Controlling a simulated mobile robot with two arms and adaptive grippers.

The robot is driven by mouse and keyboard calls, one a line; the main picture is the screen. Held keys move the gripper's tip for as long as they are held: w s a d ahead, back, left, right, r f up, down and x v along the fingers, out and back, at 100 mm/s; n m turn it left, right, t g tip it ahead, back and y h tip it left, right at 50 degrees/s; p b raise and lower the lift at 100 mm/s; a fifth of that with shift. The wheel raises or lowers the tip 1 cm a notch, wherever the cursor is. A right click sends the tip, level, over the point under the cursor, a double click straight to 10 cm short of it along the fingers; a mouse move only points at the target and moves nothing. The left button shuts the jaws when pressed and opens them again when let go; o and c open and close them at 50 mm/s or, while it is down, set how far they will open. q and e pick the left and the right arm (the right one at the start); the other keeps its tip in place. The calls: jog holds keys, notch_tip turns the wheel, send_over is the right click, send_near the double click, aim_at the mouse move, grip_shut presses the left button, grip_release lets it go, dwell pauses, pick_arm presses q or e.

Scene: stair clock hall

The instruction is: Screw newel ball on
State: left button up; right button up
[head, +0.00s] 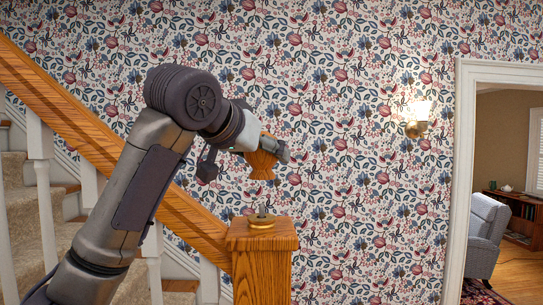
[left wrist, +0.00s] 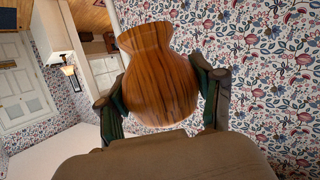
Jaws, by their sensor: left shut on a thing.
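The newel ball (head: 262,165) is a varnished, striped wooden finial with a flared neck. My left gripper (head: 267,150) is shut on it and holds it above the newel post (head: 263,260), apart from it, neck downward. In the left wrist view the newel ball (left wrist: 160,75) sits between the two fingers of the left gripper (left wrist: 160,98). The square wooden post carries a round brass plate with a metal stud (head: 262,217) upright on its top. The underside of the ball's neck is hidden. My right gripper is not in view.
A wooden handrail (head: 120,145) slopes down to the post from the left, with white balusters (head: 40,165) and carpeted stairs. A lit wall lamp (head: 417,118) hangs on the floral wall. A doorway with a grey armchair (head: 486,230) is at the right.

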aim_at(258, 175)
pick_arm(q)
jog(key=shift+s+a+f, duration=0.15)
jog(key=shift+s+a, duration=0.25)
jog(key=shift+s, duration=0.25)
jog(key=shift+s+f+b, duration=0.2)
jog(key=shift+s+b, duration=0.05)
jog(key=shift+b, duration=0.25)
jog(key=w+f+b, duration=0.1)
jog(key=w+d+f, duration=0.1)
jog(key=shift+d+f+b, duration=0.1)
jog(key=shift+f+b, duration=0.25)
jog(key=shift+f, duration=0.05)
jog(key=shift+w+f, duration=0.1)
jog(key=shift+f, duration=0.2)
jog(key=shift+s+a+b, duration=0.25)
jog(key=shift+s+b, duration=0.05)
jog(key=shift+s, duration=0.1)
jog(key=shift+s+a, duration=0.1)
jog(key=shift+s, duration=0.1)
jog(key=shift+w+d+f, duration=0.15)
jog(key=shift+w+d, duration=0.05)
jog(key=shift+w, duration=0.1)
jog(key=shift+s+a, duration=0.15)
jog(key=shift+s, duration=0.05)
